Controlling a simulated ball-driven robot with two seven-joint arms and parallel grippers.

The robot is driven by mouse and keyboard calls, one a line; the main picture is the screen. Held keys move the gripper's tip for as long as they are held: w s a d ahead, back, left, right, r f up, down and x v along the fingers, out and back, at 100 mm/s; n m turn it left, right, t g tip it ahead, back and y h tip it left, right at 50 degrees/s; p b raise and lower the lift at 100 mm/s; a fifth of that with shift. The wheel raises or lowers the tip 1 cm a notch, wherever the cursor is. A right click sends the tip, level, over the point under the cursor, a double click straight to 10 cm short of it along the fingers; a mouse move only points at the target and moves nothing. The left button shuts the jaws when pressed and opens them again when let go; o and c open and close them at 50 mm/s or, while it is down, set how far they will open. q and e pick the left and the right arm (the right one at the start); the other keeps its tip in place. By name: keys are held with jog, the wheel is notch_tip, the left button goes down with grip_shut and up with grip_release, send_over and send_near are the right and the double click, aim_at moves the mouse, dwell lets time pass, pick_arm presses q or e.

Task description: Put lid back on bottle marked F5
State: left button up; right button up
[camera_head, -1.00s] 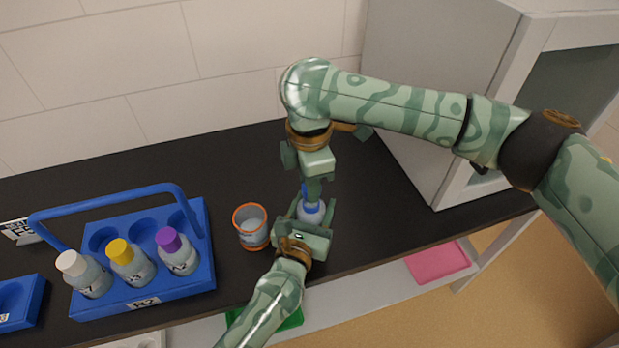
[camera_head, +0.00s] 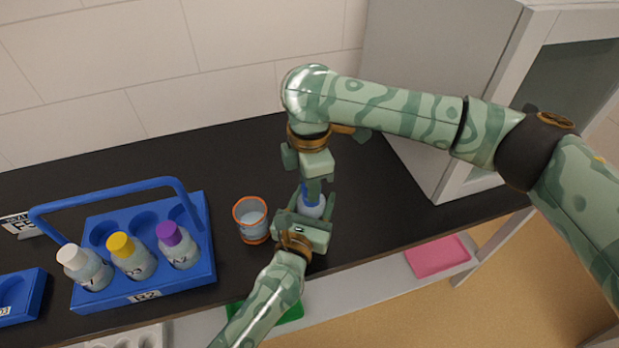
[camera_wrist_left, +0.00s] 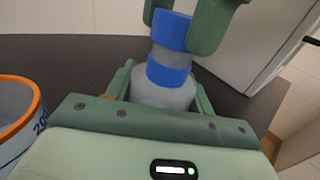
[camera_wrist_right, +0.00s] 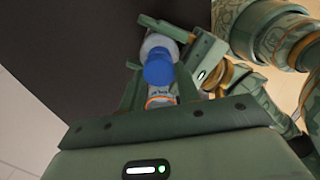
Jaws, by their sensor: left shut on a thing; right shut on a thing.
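My left gripper (camera_head: 309,212) is shut on a pale bottle (camera_head: 312,205) over the dark counter; in the left wrist view the bottle (camera_wrist_left: 165,95) has a blue band on its shoulder. No marking is readable on it. My right gripper (camera_head: 314,184) points down above it, shut on a blue lid (camera_wrist_left: 171,30). The lid is above the bottle, roughly in line, with a short pale stretch between lid and band. I cannot tell if lid and neck touch. In the right wrist view the blue lid (camera_wrist_right: 158,72) overlaps the bottle (camera_wrist_right: 158,44).
An orange-rimmed beaker (camera_head: 251,231) stands left of the bottle. Further left, a blue carrier (camera_head: 204,262) holds bottles with white, yellow and purple caps. A label card (camera_head: 22,225) and another blue rack (camera_head: 35,298) are at far left. A grey cabinet (camera_head: 430,65) stands right.

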jog(key=shift+f, duration=0.35)
